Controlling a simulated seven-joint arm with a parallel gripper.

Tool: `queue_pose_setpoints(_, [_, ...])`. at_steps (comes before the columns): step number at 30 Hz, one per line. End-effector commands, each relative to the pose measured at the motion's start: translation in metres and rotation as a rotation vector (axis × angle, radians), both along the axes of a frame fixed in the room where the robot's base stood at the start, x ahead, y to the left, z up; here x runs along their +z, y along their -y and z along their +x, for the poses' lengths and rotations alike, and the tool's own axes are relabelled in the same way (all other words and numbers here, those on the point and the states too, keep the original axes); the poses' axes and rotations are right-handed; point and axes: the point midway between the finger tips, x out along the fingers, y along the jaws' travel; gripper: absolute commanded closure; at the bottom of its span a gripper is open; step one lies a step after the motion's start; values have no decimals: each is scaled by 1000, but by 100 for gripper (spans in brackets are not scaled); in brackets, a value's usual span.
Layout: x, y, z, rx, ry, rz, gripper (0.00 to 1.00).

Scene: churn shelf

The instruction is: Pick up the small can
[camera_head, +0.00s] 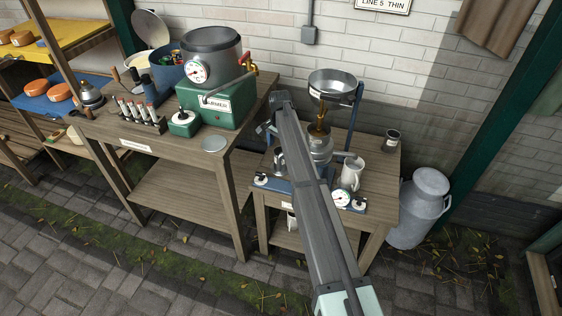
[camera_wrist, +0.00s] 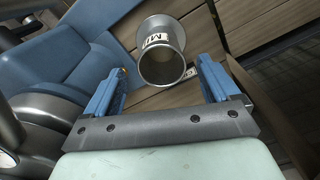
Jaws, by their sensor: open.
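The small can (camera_wrist: 162,50) is a grey metal cylinder with an open, flared mouth and a white label with dark letters. In the wrist view it lies ahead of the two blue fingers of my gripper (camera_wrist: 160,92), near the middle of the gap. The fingers are apart and nothing is held. In the head view my gripper (camera_head: 268,131) is at the far end of my arm, above the left part of the smaller wooden table (camera_head: 262,226). A small metal can (camera_head: 279,160) shows just below it, partly hidden by my arm; it appears to be the same can.
A blue-based machine with a metal bowl (camera_head: 332,84) stands beside my arm. A white jug (camera_head: 351,172) and a dark labelled pot (camera_head: 392,139) are to the right. A large milk can (camera_head: 422,207) stands on the floor. The bigger bench (camera_head: 190,205) is at left.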

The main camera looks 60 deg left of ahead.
Motion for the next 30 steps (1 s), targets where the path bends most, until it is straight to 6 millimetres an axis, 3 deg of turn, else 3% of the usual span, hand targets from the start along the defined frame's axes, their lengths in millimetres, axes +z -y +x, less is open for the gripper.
queue_pose_setpoints(5, [-9,-1,2,0,-1,-1,11])
queue_pose_setpoints(15, [-49,-3,6,0,-1,-1,11])
queue_pose_setpoints(23, [-52,-3,6,0,0,0,11])
queue_pose_setpoints(30, [-52,-3,6,0,0,0,33])
